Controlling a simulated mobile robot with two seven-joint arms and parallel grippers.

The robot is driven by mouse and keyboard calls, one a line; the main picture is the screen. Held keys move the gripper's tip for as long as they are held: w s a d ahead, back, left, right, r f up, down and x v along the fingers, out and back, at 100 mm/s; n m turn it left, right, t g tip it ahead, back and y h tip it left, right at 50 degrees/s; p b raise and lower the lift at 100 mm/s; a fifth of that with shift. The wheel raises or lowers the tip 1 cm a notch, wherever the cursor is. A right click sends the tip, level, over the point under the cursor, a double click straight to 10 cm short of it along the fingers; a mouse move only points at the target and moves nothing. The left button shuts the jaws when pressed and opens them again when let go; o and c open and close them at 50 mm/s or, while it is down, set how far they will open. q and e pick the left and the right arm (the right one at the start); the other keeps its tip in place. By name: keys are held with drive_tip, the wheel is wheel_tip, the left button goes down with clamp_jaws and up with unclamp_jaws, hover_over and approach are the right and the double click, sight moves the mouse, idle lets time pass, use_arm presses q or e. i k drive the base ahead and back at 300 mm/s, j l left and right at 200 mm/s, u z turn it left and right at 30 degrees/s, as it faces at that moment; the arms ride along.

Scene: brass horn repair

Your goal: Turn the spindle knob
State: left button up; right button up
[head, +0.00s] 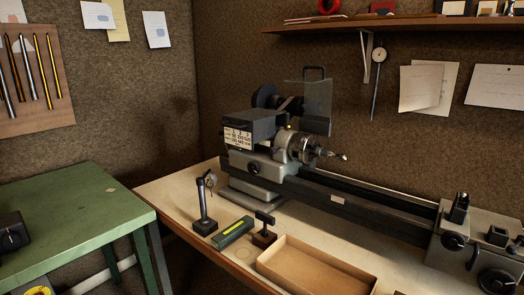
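A grey bench lathe stands on the pale workbench. Its headstock (258,165) carries a label plate (238,137) and a small dark round knob (252,168) on its front face. I cannot tell for sure whether this is the spindle knob. The spindle's round chuck (303,147) faces right, with a small bright piece (342,156) sticking out of it. Neither of my grippers is in view.
An open cardboard box (318,262), a green-and-yellow level (233,231) and a dial gauge stand (205,213) sit in front of the lathe. The carriage (480,245) with handwheels is at right. A green table (75,215) is at left.

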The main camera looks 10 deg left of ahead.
sight(253, 167)
drive_tip(key=z, duration=0.65)
drive_tip(key=j+z, duration=0.2)
drive_tip(key=z, duration=0.2)
drive_tip(key=j+z, duration=0.25)
drive_tip(key=z, duration=0.15)
drive_tip(key=j, duration=0.9)
